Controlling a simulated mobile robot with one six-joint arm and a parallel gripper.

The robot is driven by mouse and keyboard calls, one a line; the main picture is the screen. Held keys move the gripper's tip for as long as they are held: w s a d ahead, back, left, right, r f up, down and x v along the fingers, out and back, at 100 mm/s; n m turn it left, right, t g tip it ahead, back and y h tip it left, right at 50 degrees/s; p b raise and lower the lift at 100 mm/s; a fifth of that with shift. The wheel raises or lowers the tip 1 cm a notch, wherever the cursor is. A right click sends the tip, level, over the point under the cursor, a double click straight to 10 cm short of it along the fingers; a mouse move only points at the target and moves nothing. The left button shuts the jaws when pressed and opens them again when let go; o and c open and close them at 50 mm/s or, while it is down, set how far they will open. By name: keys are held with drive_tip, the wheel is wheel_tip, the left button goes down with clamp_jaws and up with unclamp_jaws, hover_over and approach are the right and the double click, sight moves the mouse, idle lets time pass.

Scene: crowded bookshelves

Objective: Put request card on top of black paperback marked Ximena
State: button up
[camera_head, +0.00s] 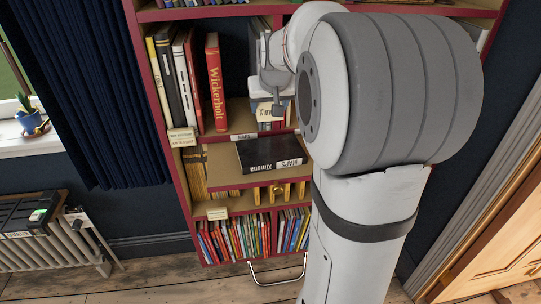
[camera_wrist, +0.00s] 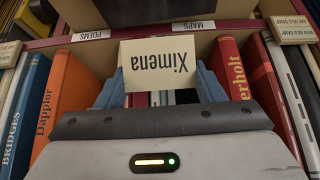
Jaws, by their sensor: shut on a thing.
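The request card (camera_wrist: 159,65) is pale cream and reads "Ximena", upside down in the wrist view. My gripper (camera_wrist: 160,88) is shut on it, with blue fingers at either side. The held card (camera_head: 266,113) also shows in the head view, in front of the upper shelf's opening, right of the red "Wickerholt" book. My gripper (camera_head: 272,98) is partly hidden there by my arm.
The red "Wickerholt" book (camera_head: 214,83) and black and white books (camera_head: 174,85) stand at the left of the upper shelf. A blue "Bridges" book (camera_wrist: 22,112) and orange "Dapplor" book (camera_wrist: 62,103) stand opposite. A red shelf edge (camera_wrist: 75,39) carries labels. Lower shelves hold several books.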

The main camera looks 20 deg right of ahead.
wheel_tip(320, 180, down, 11)
drive_tip(key=shift+d+r, duration=0.1)
drive_tip(key=shift+r, duration=0.1)
idle(0.3)
drive_tip(key=shift+f, duration=0.25)
drive_tip(key=o, duration=0.9)
drive_tip(key=shift+r, duration=0.1)
